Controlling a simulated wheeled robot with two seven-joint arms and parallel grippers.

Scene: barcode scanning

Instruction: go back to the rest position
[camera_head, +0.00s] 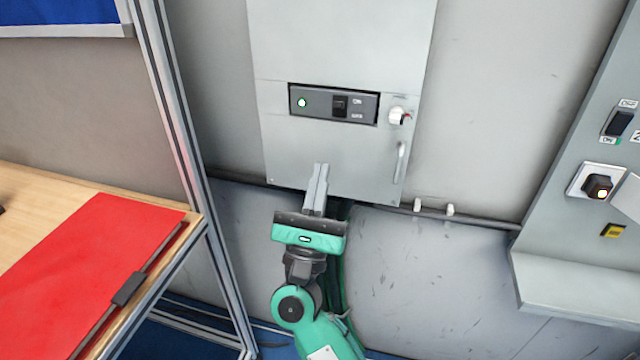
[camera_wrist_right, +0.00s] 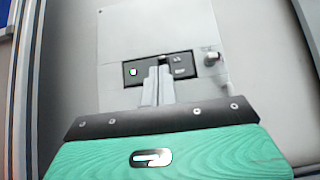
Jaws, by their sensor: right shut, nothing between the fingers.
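My right gripper (camera_head: 319,168) is shut with nothing between its fingers. In the head view it points up in front of the lower part of a grey wall cabinet (camera_head: 345,55). In the right wrist view the fingers (camera_wrist_right: 160,72) overlap the lower edge of the cabinet's dark switch panel (camera_wrist_right: 184,68); I cannot tell whether they touch the cabinet. My left gripper is not in view.
A wooden table with a red mat (camera_head: 95,265) stands at the left beside a metal frame post (camera_head: 185,120). A white knob (camera_head: 397,115) and a handle (camera_head: 401,162) are on the cabinet. A control console (camera_head: 575,285) with switches stands at the right.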

